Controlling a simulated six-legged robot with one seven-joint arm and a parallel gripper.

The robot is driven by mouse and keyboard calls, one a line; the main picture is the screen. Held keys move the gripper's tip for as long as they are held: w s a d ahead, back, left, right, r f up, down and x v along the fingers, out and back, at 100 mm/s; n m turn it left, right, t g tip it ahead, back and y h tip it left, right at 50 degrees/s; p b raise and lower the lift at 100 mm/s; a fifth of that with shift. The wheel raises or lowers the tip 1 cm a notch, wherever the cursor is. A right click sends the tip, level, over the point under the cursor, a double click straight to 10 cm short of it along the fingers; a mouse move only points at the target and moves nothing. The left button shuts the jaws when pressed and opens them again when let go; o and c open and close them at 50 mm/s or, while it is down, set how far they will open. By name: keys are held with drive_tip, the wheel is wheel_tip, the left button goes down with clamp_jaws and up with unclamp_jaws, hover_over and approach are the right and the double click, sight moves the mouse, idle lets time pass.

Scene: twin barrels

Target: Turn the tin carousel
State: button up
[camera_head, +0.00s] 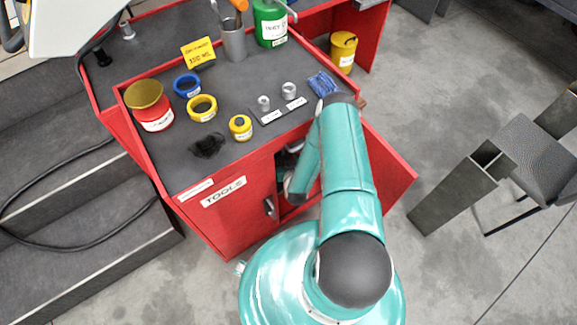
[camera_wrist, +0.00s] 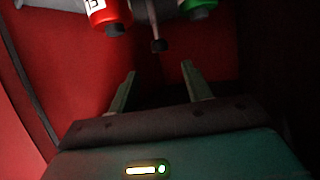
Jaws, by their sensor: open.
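The wrist view looks into a dark red space with part of what looks like the tin carousel at its top edge. A red tin (camera_wrist: 108,16) with a white label and a green tin (camera_wrist: 198,8) show there, both cut off by the frame. Between them a thin rod (camera_wrist: 153,22) ends in a dark knob. My gripper (camera_wrist: 162,82) is open and empty, its two fingers apart below the knob and not touching the tins. In the head view my arm reaches into the open front of the red cabinet (camera_head: 235,225), which hides the gripper and carousel.
Red walls (camera_wrist: 275,60) stand close on both sides in the wrist view. The open cabinet door (camera_head: 388,165) stands right of my arm. The worktop (camera_head: 215,150) holds a red tin (camera_head: 153,117), tape rolls (camera_head: 202,107) and a tool cup (camera_head: 233,42).

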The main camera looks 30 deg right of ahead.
sight(283, 150)
drive_tip(key=v, duration=0.4)
drive_tip(key=shift+s+a, duration=0.1)
drive_tip(key=shift+s, duration=0.1)
drive_tip(key=d+n+y, duration=0.4)
drive_tip(key=d+y, duration=0.1)
drive_tip(key=d, duration=0.1)
drive_tip(key=shift+t, duration=0.3)
drive_tip(key=x, duration=1.3)
drive_tip(key=shift+w+a, duration=0.1)
drive_tip(key=shift+a, duration=0.05)
